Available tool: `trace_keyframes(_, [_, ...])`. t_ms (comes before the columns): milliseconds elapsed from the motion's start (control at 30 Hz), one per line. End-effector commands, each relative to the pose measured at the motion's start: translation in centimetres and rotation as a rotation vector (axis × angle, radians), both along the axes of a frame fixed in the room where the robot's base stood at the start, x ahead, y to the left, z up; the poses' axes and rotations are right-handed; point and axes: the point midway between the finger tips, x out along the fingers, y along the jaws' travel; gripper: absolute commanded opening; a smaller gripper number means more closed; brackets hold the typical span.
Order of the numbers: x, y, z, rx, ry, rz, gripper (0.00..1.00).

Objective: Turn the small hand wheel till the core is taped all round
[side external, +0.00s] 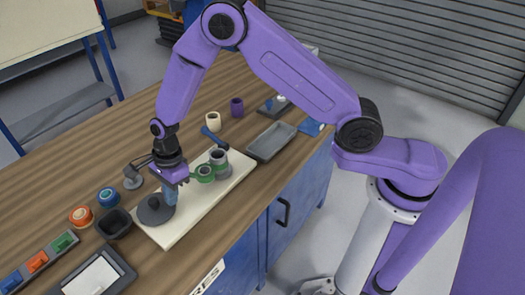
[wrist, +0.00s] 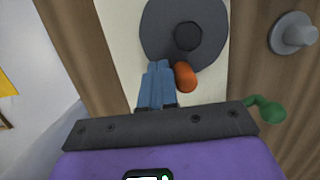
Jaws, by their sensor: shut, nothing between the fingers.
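The hand wheel is a dark grey disc (side external: 155,211) at the near end of a pale board (side external: 208,203). In the wrist view the wheel (wrist: 160,32) has a round hub and an orange knob (wrist: 186,77) near its rim. My gripper (side external: 170,201) is down at the wheel, its blue fingers (wrist: 157,72) shut together and empty. They stand right beside the knob, on its left in the wrist view; I cannot tell if they touch it. Green rollers (side external: 205,173) and a grey cylinder (side external: 219,156) stand farther along the board. Tape cover around the core is too small to tell.
A grey round-based post (side external: 132,180) stands left of the board. Blue (side external: 108,197) and orange (side external: 81,216) rolls and a dark bowl (side external: 115,224) lie near the wheel. A grey tray (side external: 271,142) lies right of the board. The wooden table is clear at the upper left.

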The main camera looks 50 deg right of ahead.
Motion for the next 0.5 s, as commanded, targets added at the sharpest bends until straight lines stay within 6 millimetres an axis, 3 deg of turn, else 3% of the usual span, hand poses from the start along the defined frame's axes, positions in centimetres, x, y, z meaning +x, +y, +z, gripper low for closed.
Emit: trace_keyframes(500, [0.99, -0.75, -0.04, 0.0, -0.001, -0.001, 0.0])
